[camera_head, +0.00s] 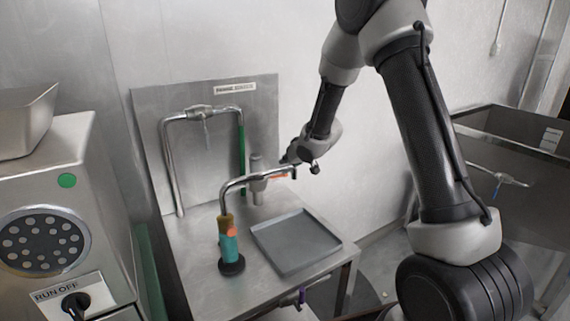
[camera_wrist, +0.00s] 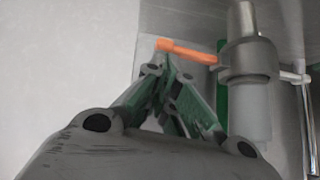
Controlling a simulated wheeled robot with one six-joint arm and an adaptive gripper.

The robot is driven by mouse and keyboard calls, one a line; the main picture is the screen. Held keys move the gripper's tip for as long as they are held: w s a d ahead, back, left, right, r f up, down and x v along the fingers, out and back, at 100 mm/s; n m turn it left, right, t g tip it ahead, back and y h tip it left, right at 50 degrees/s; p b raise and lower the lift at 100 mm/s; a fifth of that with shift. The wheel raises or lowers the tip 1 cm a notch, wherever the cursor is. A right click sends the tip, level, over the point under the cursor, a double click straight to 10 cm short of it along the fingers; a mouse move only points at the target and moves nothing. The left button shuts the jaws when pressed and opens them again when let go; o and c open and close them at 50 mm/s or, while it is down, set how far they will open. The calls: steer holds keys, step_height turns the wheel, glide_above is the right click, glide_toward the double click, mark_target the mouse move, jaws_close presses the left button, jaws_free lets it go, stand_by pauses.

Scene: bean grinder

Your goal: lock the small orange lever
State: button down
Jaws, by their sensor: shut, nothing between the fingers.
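The small orange lever (camera_wrist: 188,51) shows in the wrist view. It sticks out to the left from a grey metal valve body (camera_wrist: 250,60) on a vertical pipe. My gripper (camera_wrist: 168,66) is shut and empty, with its fingertips close beside the lever's left end. I cannot tell whether they touch it. My gripper (camera_head: 288,160) there comes in from the right and is partly hidden by my wrist.
The bent pipe rises from a teal and orange fitting (camera_head: 229,245) on the steel table. A grey tray (camera_head: 295,243) lies on the table below. A steel back panel (camera_head: 205,140) carries another pipe. A grinder (camera_head: 45,220) stands at left, a steel sink (camera_head: 520,150) at right.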

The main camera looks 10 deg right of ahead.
mark_target(283, 195)
steer(key=f+m+y, duration=0.1)
steer(key=y, duration=0.1)
steer(key=f+m+y, duration=0.1)
steer(key=f, duration=0.1)
steer(key=d+f+m+y, duration=0.1)
steer(key=f+y, duration=0.1)
steer(key=shift+w+f+g+y, duration=0.1)
steer(key=shift+g+y, duration=0.2)
steer(key=shift+g, duration=0.1)
steer(key=shift+a+f+m+y, duration=0.3)
steer(key=shift+f+m+y, duration=0.55)
steer(key=shift+y, duration=0.15)
steer(key=shift+s+a+f+m+y, duration=0.1)
steer(key=shift+a+f+m+y, duration=0.15)
steer(key=shift+f+m+y, duration=0.25)
steer(key=shift+s+a+f+m+y, duration=0.1)
steer(key=shift+a+f+m+y, duration=0.15)
steer(key=shift+y, duration=0.35)
steer(key=shift+s+a+f, duration=0.1)
steer(key=shift+a+f, duration=0.2)
steer(key=shift+f, duration=0.15)
